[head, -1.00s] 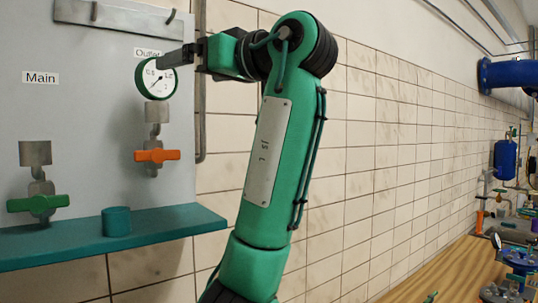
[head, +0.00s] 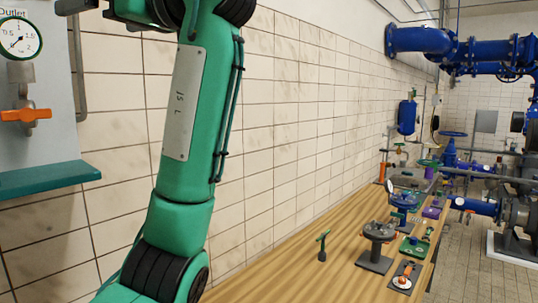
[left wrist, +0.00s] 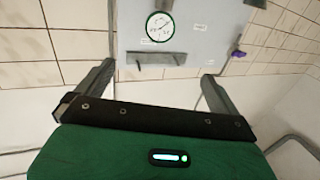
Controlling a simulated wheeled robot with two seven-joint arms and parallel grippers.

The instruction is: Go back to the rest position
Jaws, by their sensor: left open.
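My left arm, green with black joints, rises through the left part of the head view. Its left gripper (head: 76,5) is at the top left edge, partly cut off, up and to the right of the round gauge (head: 18,38) on the grey wall panel. In the left wrist view the left gripper (left wrist: 157,75) has its two fingers wide apart with nothing between them. The gauge also shows there (left wrist: 159,27), beyond the fingers and apart from them. My right gripper is in neither view.
An orange valve handle (head: 26,115) is below the gauge, above a teal shelf (head: 45,178). A wooden bench (head: 300,262) with several valve parts runs along the tiled wall. Blue pipes (head: 460,48) stand at the back right. Floor shows at the right.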

